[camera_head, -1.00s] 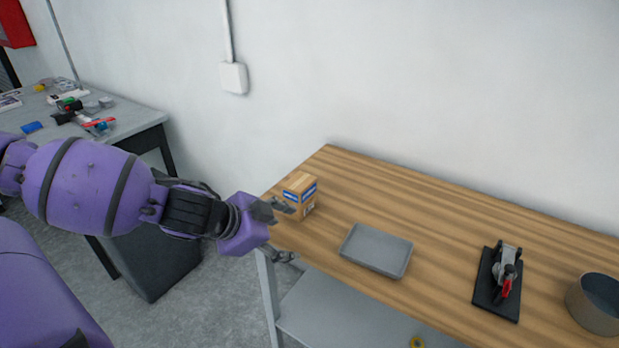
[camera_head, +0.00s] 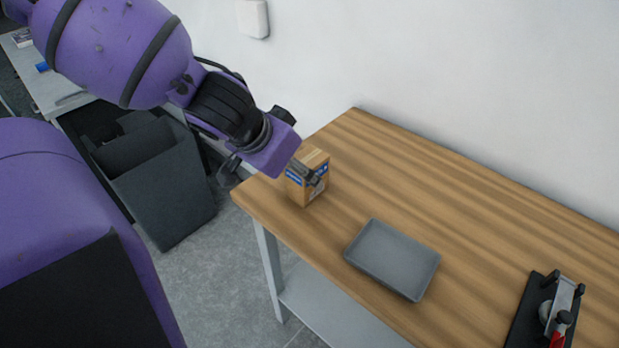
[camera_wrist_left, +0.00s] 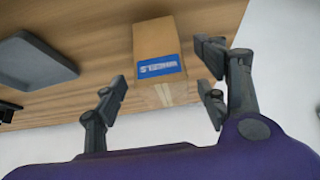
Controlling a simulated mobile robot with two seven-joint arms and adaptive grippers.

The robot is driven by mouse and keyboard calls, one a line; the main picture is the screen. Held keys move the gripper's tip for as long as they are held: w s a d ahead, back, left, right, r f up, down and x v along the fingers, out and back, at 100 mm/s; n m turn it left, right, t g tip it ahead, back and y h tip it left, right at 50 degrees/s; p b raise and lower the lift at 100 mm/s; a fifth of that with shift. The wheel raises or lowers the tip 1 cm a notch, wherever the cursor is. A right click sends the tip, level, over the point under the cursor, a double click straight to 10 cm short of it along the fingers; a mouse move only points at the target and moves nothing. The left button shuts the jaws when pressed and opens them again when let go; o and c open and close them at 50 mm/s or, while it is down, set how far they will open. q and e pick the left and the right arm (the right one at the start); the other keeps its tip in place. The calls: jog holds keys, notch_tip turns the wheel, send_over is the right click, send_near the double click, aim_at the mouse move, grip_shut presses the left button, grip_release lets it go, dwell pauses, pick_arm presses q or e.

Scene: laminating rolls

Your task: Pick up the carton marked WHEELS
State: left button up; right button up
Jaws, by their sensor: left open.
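The carton (camera_head: 297,192) is a small brown box with a blue label, standing upright near the left end of the wooden table. In the left wrist view the carton (camera_wrist_left: 163,42) shows white, upside-down lettering on the label that appears to read WHEELS. My left gripper (camera_head: 268,172) is open at the table's left end, one finger overlapping the carton in the head view. In the left wrist view my left gripper (camera_wrist_left: 162,88) has its fingers spread to either side of the carton's near end, with gaps between. It holds nothing. My right gripper is not in view.
A grey tray (camera_head: 392,259) lies right of the carton on the wooden table (camera_head: 470,205). A black-based tool with a red part (camera_head: 540,310) stands farther right. A dark bin (camera_head: 165,190) stands on the floor at left. Bare tabletop lies behind the tray.

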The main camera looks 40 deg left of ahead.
pick_arm(q)
jog(key=b+x, duration=0.2)
jog(key=x, duration=0.2)
jog(key=shift+w, duration=0.25)
jog(key=shift+w+f+b, duration=0.25)
jog(key=shift+w+b, duration=0.1)
jog(key=shift+b, duration=0.1)
jog(key=shift+r, duration=0.1)
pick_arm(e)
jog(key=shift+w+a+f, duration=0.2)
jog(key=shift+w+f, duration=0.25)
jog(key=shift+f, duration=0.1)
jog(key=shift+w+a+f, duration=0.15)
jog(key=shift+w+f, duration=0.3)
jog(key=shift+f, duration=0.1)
pick_arm(q)
jog(key=c, duration=1.5)
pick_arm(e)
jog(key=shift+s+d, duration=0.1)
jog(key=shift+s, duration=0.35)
pick_arm(q)
jog(key=shift+r, duration=0.1)
